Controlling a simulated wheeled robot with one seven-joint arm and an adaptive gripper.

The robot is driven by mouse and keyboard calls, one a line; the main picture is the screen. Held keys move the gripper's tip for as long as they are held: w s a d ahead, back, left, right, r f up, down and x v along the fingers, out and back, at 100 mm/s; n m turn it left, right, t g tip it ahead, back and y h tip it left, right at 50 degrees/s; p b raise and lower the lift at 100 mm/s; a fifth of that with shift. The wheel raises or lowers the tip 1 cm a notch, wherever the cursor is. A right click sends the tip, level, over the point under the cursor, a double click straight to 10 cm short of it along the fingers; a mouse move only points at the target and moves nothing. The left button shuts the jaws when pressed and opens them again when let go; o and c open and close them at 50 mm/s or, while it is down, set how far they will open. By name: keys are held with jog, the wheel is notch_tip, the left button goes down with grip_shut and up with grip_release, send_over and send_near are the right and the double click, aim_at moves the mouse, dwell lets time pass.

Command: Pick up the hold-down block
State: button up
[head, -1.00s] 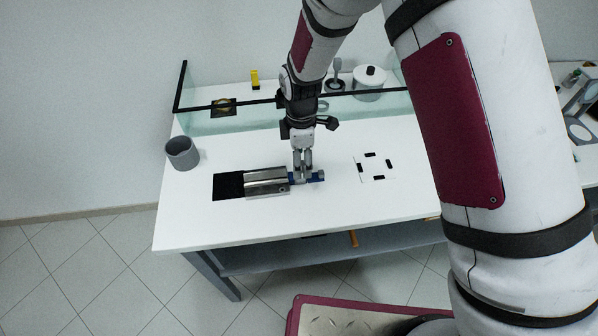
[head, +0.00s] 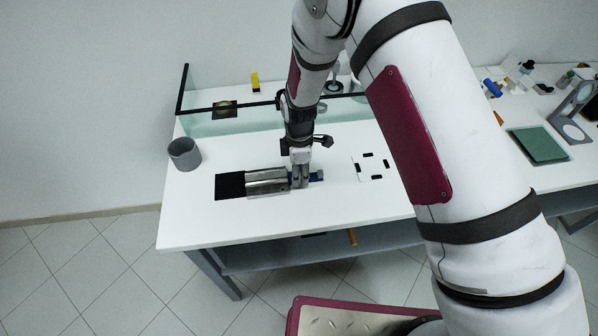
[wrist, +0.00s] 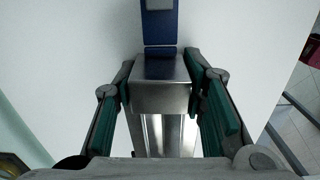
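A shiny steel block (wrist: 162,95), which looks like the hold-down block, shows in the wrist view between my fingers. A grooved steel piece (wrist: 165,135) runs below it and a blue part (wrist: 160,28) sticks out beyond it. In the head view the steel assembly (head: 266,183) lies on the white table, with the blue part (head: 317,176) at its right end. My gripper (head: 300,184) is down at that right end; in the wrist view its green-padded fingers (wrist: 162,82) stand apart on either side of the block, very close to it. Firm contact is not clear.
A black plate (head: 229,187) adjoins the assembly's left end. A grey cup (head: 184,153) stands at the table's left edge. A white pad with black marks (head: 372,167) lies to the right. A low glass screen (head: 232,125) crosses the back. The table front is clear.

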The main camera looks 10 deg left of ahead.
grip_shut()
jog(key=shift+r, duration=0.15)
